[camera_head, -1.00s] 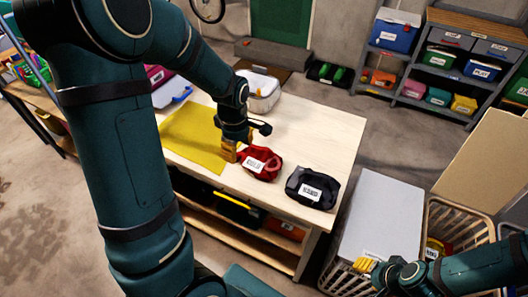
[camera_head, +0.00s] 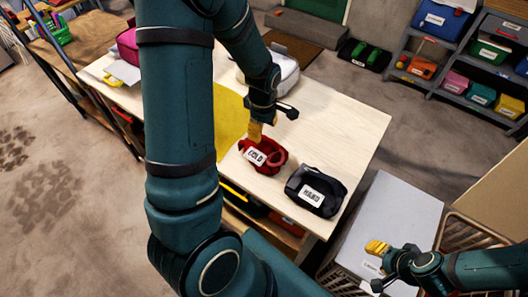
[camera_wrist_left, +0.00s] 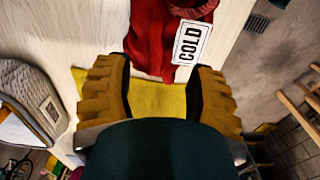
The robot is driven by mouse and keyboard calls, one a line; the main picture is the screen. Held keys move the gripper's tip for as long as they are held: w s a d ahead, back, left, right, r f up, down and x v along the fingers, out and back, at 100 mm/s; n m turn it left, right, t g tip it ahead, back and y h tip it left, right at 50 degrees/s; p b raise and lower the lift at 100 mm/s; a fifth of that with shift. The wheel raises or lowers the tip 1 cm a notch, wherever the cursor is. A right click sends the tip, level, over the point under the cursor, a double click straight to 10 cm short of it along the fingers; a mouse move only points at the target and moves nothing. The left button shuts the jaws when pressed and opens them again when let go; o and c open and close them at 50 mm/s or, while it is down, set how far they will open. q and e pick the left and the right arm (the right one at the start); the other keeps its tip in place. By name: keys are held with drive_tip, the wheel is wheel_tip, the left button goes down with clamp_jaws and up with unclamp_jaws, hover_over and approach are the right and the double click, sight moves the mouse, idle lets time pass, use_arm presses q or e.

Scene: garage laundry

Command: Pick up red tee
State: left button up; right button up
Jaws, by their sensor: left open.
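The red tee (camera_head: 271,148) is a bunched red cloth with a white "COLD" label, lying on the pale wooden table near its front edge. My left gripper (camera_head: 255,132) points down at the tee's back-left edge, with its yellow fingers apart. In the left wrist view, the open gripper (camera_wrist_left: 160,82) has the tee (camera_wrist_left: 150,40) ahead of and between its fingertips, with the label toward the right finger. The head view does not show clearly whether the fingers touch the cloth. My right gripper (camera_head: 377,248) is over the grey-white lid at lower right, away from the tee; its jaw opening is unclear.
A dark labelled cloth bundle (camera_head: 316,190) lies right of the tee. A yellow mat (camera_head: 229,112) lies left, and a whitish basket (camera_head: 287,72) stands behind. A grey-white lid (camera_head: 400,215) and wicker basket (camera_head: 470,232) are at right.

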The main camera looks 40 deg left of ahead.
sight(265, 138)
use_arm(q)
drive_tip(key=shift+w+d+f+b, duration=0.1)
drive_tip(key=shift+w+f+b, duration=0.05)
drive_tip(key=shift+f, duration=1.4)
drive_tip(key=shift+w+d+f+b, duration=0.1)
drive_tip(key=shift+w+f+b, duration=0.05)
drive_tip(key=shift+f, duration=1.35)
clamp_jaws()
